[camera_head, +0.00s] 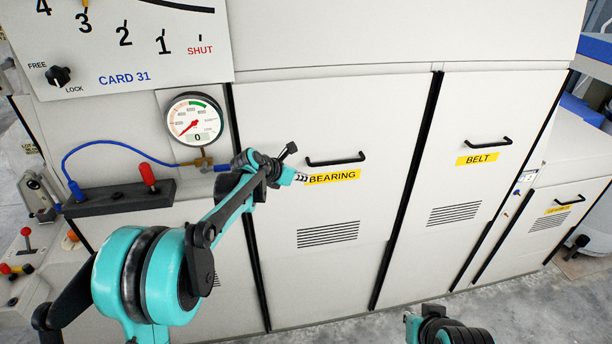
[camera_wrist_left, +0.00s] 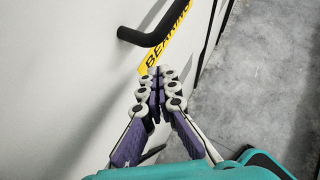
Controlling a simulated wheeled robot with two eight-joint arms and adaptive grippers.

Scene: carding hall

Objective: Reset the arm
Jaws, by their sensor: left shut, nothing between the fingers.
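The black door handle (camera_wrist_left: 155,32) and the yellow BEARING label (camera_wrist_left: 168,48) show just beyond the fingertips. I cannot tell whether the fingertips touch the door. Part of my right arm shows at the bottom of the head view; its gripper is not clearly visible.
A pressure gauge (camera_head: 194,119) reading 0, a blue hose (camera_head: 110,144) and a black block with a red lever (camera_head: 149,178) are close to my left arm. The BELT door (camera_head: 465,190) is to the right. Grey floor (camera_head: 530,310) is clear at lower right.

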